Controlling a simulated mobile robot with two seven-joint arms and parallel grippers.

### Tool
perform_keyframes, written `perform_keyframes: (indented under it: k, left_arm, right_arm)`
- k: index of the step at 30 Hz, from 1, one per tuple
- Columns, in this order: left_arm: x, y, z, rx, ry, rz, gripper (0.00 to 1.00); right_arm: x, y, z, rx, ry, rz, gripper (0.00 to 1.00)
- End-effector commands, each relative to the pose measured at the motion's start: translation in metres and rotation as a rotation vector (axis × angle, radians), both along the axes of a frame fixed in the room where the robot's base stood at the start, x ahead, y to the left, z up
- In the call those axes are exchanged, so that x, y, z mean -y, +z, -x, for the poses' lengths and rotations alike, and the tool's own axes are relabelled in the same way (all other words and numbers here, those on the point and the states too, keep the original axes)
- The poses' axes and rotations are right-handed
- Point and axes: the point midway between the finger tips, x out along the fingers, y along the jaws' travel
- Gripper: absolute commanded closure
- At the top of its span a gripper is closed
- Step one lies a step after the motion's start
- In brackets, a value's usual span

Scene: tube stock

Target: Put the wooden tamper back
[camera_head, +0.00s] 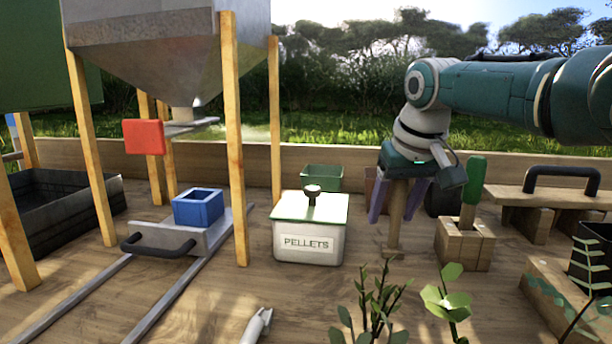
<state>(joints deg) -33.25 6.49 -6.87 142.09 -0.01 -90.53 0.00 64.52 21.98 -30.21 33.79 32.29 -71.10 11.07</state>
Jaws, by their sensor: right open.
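The wooden tamper (394,234) looks like a pale wooden rod and stands about upright beside the wooden holder block, its lower end near the table top. My right gripper (391,220) points down over it, with its two purple fingers apart, one on each side of the rod. The tamper's upper end is hidden by the gripper. The wooden holder block (465,249) stands just right of it, with a green-handled tool (474,180) upright in it. My left gripper is not in view.
A white pellets box (308,246) with a green lid and dark knob stands left of the gripper. A green bin (322,178) is behind it. A blue box (198,208) sits under the hopper (165,50). Plants rise in the front. A wooden bench-like piece with a black handle (562,172) stands right.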

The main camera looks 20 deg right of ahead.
Motion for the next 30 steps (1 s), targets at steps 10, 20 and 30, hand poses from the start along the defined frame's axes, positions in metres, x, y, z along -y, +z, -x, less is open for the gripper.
perform_keyframes:
  k: [10,20,30]
  left_arm:
    - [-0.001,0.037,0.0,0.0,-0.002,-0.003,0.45]
    - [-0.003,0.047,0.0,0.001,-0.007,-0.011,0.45]
    - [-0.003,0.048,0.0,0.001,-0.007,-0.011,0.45]
  right_arm:
    - [-0.004,0.05,0.018,0.003,0.002,0.001,0.37]
    - [-0.009,0.097,0.038,0.002,0.001,0.001,0.37]
    - [-0.01,0.107,0.044,0.0,0.0,0.0,0.37]
